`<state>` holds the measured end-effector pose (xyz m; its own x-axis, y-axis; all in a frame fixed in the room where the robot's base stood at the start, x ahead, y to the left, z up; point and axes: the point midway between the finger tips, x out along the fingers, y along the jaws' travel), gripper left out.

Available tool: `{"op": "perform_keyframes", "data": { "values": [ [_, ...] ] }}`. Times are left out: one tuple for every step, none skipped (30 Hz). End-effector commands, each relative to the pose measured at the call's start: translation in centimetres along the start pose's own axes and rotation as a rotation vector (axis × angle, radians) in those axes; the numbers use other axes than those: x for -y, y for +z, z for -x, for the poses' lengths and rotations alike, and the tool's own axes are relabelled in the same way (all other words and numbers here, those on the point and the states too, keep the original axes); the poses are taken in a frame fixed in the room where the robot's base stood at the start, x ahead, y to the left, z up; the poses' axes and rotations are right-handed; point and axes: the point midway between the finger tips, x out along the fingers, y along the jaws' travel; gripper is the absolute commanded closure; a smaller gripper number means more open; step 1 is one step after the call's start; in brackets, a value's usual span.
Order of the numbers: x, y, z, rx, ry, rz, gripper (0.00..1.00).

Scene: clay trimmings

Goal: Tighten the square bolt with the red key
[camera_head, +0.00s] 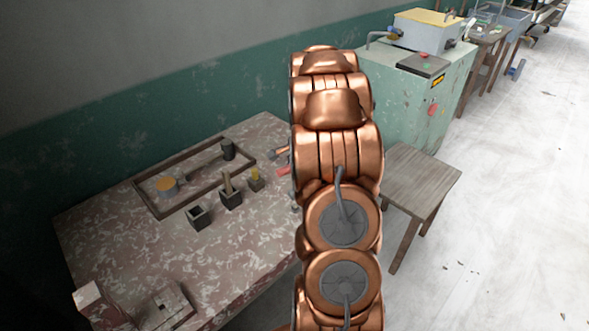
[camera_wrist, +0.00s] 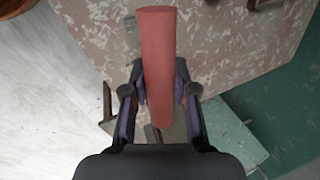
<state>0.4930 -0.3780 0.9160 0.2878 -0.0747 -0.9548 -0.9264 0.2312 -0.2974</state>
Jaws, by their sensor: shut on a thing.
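The red key (camera_wrist: 158,50) shows in the wrist view as a smooth red cylinder, lengthwise in the picture. My gripper (camera_wrist: 160,92) is shut around it, with a dark finger on each side. I cannot make out the square bolt for certain; a pale block (camera_head: 166,307) with a dark opening sits at the table's near edge.
A stool (camera_head: 422,178) and green cabinet (camera_head: 400,110) stand right. The table's front middle is clear.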

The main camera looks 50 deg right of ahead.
Motion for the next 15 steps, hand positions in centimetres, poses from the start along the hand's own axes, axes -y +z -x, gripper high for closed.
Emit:
{"op": "perform_keyframes", "data": {
  "values": [
    [0.2,0.0,0.5,-0.001,-0.001,0.0,1.0],
    [0.2,0.0,0.7,-0.001,-0.001,0.0,1.0],
    [0.3,0.0,0.9,-0.001,-0.001,0.0,1.0],
    [0.4,0.0,1.1,-0.001,-0.001,0.0,1.0],
    [0.4,0.0,1.3,-0.001,-0.001,0.0,1.0],
    [0.5,0.0,1.5,-0.001,-0.001,0.0,1.0],
    [0.6,0.0,1.7,-0.001,-0.001,0.0,1.0],
    [0.6,0.0,1.9,-0.001,-0.002,-0.001,1.0],
    [0.7,0.0,2.1,-0.001,-0.002,-0.001,1.0],
    [0.8,0.0,2.3,-0.001,-0.002,-0.001,1.0],
    [0.8,0.0,2.5,-0.001,-0.001,0.0,1.0],
    [0.9,0.0,2.7,-0.001,-0.001,0.0,1.0],
    [0.9,0.0,2.9,-0.001,-0.001,0.0,1.0],
    [1.0,0.0,3.0,-0.001,-0.001,0.0,1.0],
    [1.1,0.0,3.3,0.0,-0.001,0.0,1.0]
  ]
}}
